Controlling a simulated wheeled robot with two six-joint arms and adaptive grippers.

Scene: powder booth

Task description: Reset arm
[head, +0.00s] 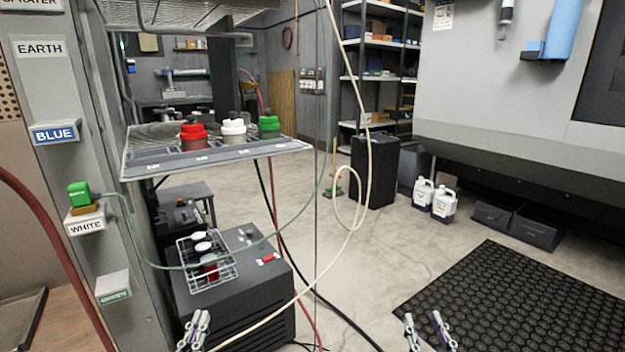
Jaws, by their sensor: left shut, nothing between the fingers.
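My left gripper (199,320) is at the bottom edge of the head view, left of centre. Its two fingers are close together and hold nothing. It shows in front of the lower part of a dark cabinet (255,300). My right gripper (422,321) is at the bottom edge, right of centre. Its fingers stand apart with nothing between them, in front of the floor and the near corner of a black mat (520,300). Both arms are mostly out of view below.
A shelf (215,160) holds red, white and green-lidded cups. A wire basket (207,270) with cups sits on the cabinet. A cream hose (365,130) and dark cables hang across the middle. A labelled post with a green block (79,194) stands left. Floor between is open.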

